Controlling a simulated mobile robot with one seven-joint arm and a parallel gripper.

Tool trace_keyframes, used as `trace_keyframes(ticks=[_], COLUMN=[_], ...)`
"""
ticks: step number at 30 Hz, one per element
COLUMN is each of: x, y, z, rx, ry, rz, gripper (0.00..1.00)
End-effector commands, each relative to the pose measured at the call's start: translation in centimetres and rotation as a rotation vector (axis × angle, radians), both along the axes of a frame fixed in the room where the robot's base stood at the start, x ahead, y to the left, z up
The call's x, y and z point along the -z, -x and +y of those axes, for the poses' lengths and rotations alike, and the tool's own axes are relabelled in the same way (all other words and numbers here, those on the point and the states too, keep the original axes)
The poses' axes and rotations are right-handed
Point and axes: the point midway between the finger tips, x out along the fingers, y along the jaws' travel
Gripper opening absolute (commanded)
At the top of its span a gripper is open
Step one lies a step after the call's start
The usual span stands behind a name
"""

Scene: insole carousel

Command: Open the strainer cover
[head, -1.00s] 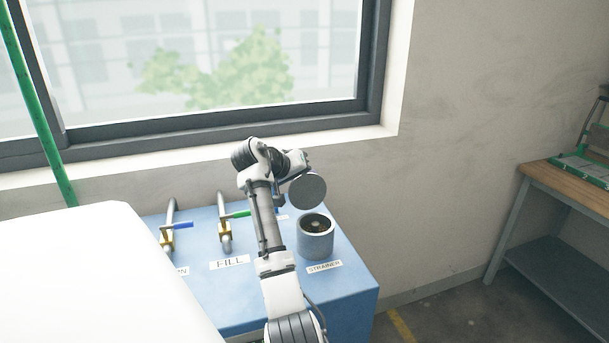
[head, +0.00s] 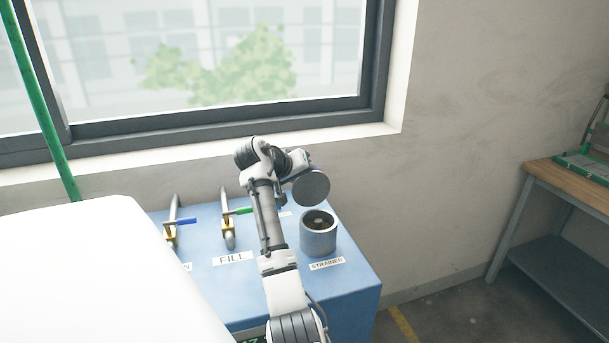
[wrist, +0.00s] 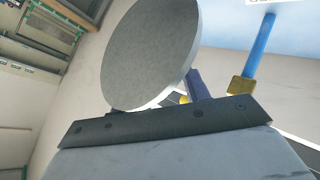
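The strainer cover (head: 311,187) is a round grey disc. It stands steeply tilted above and behind the strainer cup (head: 318,238), whose top is uncovered and shows a dark inside. The cover fills the upper middle of the wrist view (wrist: 150,55), close in front of the camera. My gripper (head: 292,172) is at the cover's upper left in the head view, partly behind it. Its fingertips are hidden there, and the wrist view does not show them clearly, so I cannot tell whether they touch the cover.
The blue cabinet (head: 350,282) carries the cup, a FILL valve with a green handle (head: 238,211) and another with a blue handle (head: 187,221). A white surface (head: 90,270) is at left. The window wall is close behind; a wooden-topped bench (head: 575,185) stands at right.

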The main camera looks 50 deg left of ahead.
Motion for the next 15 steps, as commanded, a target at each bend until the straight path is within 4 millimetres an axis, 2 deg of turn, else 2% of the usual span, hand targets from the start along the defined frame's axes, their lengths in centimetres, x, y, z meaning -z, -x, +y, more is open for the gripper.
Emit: trace_keyframes(ticks=[5,8,15], x=[-0.1,-0.7,-3.6], y=[0.3,1.1,5.5], z=[0.0,-0.1,-0.6], rx=[0.0,-0.002,-0.004], ry=[0.0,-0.003,-0.006], rz=[0.0,-0.003,-0.004], gripper=[0.45,0.45,0.45])
